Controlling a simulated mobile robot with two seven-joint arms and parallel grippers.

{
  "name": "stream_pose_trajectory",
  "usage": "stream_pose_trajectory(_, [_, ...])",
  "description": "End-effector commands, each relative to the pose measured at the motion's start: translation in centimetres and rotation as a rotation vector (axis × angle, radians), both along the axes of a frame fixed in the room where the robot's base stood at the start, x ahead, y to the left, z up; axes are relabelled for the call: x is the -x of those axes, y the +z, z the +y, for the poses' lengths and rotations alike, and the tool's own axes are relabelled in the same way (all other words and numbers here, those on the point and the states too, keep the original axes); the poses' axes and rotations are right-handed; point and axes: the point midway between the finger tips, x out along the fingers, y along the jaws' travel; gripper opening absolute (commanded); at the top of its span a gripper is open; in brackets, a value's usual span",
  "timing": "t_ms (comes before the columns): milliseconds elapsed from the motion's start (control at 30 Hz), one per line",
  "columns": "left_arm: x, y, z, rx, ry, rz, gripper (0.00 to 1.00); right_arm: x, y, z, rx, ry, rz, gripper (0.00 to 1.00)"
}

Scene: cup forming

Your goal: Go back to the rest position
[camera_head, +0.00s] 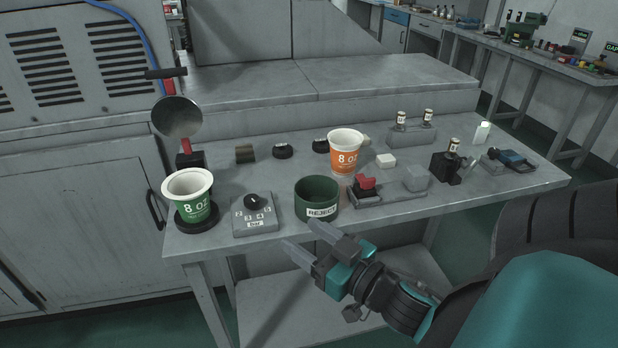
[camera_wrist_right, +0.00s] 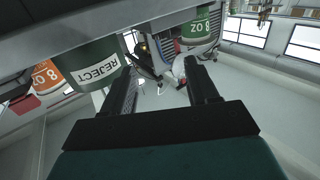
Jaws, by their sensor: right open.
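My right gripper (camera_head: 303,243) is open and empty in front of the table's front edge, just below the green reject bin in the head view. In the right wrist view its two fingers (camera_wrist_right: 165,85) stand apart with nothing between them. The dark green bin labelled REJECT (camera_head: 317,200) stands on the table; it also shows in the right wrist view (camera_wrist_right: 92,68). A green and white 8 oz cup (camera_head: 192,200) stands upright on a black round base at the left. An orange and white 8 oz cup (camera_head: 345,150) stands upright behind the bin. My left gripper is out of view.
The grey table (camera_head: 290,160) also carries a dial box (camera_head: 255,215), a red-topped device (camera_head: 366,185), a round mirror (camera_head: 178,117) and several small parts. A large machine (camera_head: 75,150) stands at the left. The floor before the table's right front is partly covered by my arm.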

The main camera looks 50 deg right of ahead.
Motion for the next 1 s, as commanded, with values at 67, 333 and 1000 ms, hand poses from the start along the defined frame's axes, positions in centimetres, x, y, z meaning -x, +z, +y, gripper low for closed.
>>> stream_pose_trajectory(67, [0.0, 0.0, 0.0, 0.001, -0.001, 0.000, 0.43, 0.1, 0.0, 0.0, 0.000, 0.000, 0.000, 0.59])
stream_pose_trajectory(333, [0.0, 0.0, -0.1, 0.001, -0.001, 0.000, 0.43, 0.0, 0.0, 0.0, -0.001, 0.000, 0.000, 0.59])
stream_pose_trajectory(1000, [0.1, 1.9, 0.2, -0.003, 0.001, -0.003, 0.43, 1.2, -12.5, 8.9, 0.044, 0.045, 0.448, 0.59])
